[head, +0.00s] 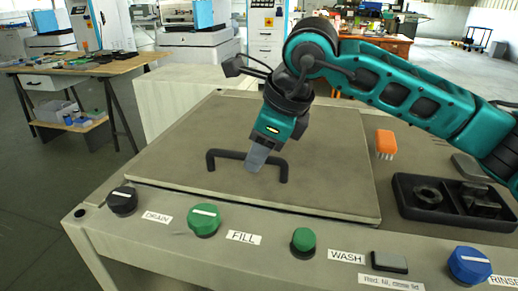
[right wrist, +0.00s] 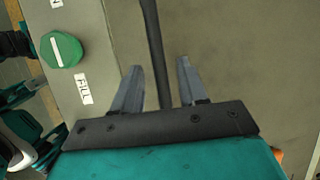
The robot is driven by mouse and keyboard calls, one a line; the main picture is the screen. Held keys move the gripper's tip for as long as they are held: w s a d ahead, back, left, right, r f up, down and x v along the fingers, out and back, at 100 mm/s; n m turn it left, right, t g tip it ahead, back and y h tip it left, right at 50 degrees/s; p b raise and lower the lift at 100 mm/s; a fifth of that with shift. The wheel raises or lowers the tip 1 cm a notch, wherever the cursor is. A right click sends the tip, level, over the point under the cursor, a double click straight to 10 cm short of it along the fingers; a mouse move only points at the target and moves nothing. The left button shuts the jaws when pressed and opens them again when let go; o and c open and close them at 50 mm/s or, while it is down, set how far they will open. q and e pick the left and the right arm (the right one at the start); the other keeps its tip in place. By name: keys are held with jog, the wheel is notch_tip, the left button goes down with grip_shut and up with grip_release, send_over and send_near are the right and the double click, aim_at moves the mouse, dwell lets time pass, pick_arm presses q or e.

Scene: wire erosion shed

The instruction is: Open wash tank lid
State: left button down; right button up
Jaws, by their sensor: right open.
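The wash tank lid (head: 325,165) is a flat grey-beige plate, lying shut on the wash tank (head: 110,250). A black bar handle (head: 226,154) stands near its front edge; the bar also shows in the right wrist view (right wrist: 152,35). My right gripper (head: 257,163) points down at the middle of the handle. In the right wrist view its two grey fingers (right wrist: 159,65) are apart, with the bar running between them. I cannot tell whether either finger touches the bar. My left gripper does not show.
Right of the lid are an orange brush (head: 385,144) and a black tray (head: 415,208) with metal parts. A workbench (head: 90,68) stands back left.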

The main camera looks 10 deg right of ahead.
grip_shut()
dwell(0.4)
dwell(0.4)
